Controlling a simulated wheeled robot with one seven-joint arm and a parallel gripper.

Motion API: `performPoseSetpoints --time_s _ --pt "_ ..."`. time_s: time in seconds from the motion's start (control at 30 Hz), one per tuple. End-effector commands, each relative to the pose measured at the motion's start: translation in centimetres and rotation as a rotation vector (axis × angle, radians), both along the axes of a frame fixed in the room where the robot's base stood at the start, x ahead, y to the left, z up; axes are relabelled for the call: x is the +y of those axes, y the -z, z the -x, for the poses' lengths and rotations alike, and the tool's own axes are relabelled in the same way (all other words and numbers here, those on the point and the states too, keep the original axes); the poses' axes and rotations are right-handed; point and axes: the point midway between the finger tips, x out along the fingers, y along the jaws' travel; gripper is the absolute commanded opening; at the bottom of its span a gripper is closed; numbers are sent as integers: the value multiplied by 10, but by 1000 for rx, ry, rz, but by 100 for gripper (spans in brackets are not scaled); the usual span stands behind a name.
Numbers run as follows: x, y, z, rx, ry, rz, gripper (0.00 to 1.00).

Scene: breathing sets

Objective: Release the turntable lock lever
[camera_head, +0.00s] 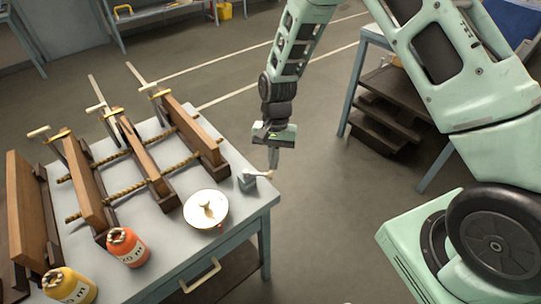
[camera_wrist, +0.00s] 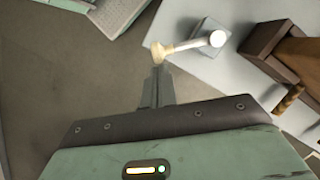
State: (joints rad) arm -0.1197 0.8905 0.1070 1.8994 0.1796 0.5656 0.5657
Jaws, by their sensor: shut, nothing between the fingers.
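The lock lever (camera_head: 262,174) is a short pale arm on a small grey block (camera_head: 247,183) at the right edge of the table. In the wrist view, the lever (camera_wrist: 190,44) runs from a white round pivot to a tan knob. The round white turntable (camera_head: 206,224) lies just left of the block, with a pale object on top. My gripper (camera_head: 273,163) points down just above the lever's outer end, shut and empty. In the wrist view, my fingertips (camera_wrist: 159,72) appear right by the tan knob; I cannot tell whether they touch.
The grey table (camera_head: 155,226) carries wooden clamp boards (camera_head: 146,159) with threaded rods at the left. An orange jar (camera_head: 128,249) and a yellow jar (camera_head: 70,287) stand at the front. Open floor lies right of the table. Dark steps (camera_head: 385,110) stand behind.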

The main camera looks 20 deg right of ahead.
Motion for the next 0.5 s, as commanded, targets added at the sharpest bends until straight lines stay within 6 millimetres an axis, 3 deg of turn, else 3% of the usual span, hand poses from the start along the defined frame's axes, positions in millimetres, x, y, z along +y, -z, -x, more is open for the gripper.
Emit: performPoseSetpoints --time_s 0.5 --pt "14 1 36 2 472 -1 0"
